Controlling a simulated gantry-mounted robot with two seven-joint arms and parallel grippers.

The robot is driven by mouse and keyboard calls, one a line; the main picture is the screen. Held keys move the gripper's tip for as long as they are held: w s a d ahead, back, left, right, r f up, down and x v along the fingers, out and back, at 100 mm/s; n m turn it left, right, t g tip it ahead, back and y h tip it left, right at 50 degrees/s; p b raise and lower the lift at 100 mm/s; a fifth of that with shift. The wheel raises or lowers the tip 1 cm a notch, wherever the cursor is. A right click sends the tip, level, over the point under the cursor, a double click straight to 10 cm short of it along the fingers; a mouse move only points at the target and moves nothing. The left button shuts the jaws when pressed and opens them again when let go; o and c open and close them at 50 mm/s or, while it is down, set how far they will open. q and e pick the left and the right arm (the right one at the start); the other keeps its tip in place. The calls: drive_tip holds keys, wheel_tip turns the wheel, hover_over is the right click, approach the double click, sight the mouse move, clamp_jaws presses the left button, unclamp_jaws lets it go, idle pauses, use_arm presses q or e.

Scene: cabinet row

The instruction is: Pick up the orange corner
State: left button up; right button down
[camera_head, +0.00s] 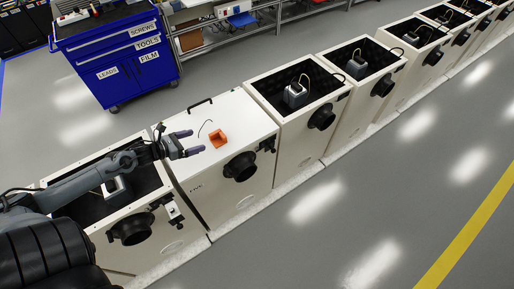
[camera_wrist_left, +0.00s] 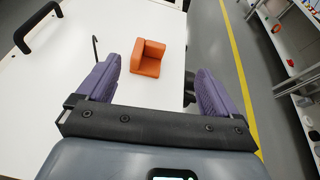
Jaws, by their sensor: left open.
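The orange corner (camera_head: 218,139) is a small orange L-shaped block. It lies on the white lid of a closed cabinet (camera_head: 232,112). In the left wrist view the orange corner (camera_wrist_left: 148,58) sits ahead of the fingertips, roughly midway between them. My left gripper (camera_head: 187,143) has purple fingers and is open and empty. It is over the lid, to the left of the orange corner and apart from it. In the left wrist view the fingers of my left gripper (camera_wrist_left: 158,75) are spread wide. My right gripper is not in view.
A thin dark hooked rod (camera_head: 205,128) stands on the lid beside the orange corner. A black handle (camera_head: 199,103) is at the lid's back edge. Open cabinets (camera_head: 294,130) stand on both sides. A blue tool cart (camera_head: 112,60) is behind, with open floor in front.

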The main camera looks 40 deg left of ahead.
sight(220, 135)
use_arm(q)
drive_tip(key=shift+w+a+f+m+b, duration=0.25)
drive_tip(key=shift+w+f+b, duration=0.15)
drive_tip(key=shift+f+b, duration=0.2)
drive_tip(key=shift+w+a+f+m+b, duration=0.25)
drive_tip(key=shift+w+f+b, duration=0.15)
drive_tip(key=shift+f+b, duration=0.15)
drive_tip(key=shift+a+f+b, duration=0.2)
drive_tip(key=shift+f+b, duration=0.25)
drive_tip(key=shift+b, duration=0.2)
drive_tip(key=shift+w+f, duration=0.1)
drive_tip(key=shift+f, duration=0.15)
drive_tip(key=shift+b+x, duration=0.85)
drive_tip(key=shift+x, duration=1.65)
drive_tip(key=shift+r+b+x, duration=0.2)
drive_tip(key=shift+b+x, duration=0.5)
drive_tip(key=shift+x, duration=1.95)
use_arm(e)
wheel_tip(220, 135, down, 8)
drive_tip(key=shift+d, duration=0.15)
use_arm(q)
drive_tip(key=shift+d, duration=0.2)
drive_tip(key=shift+c, duration=0.2)
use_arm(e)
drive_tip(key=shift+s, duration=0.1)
use_arm(q)
drive_tip(key=c, duration=1)
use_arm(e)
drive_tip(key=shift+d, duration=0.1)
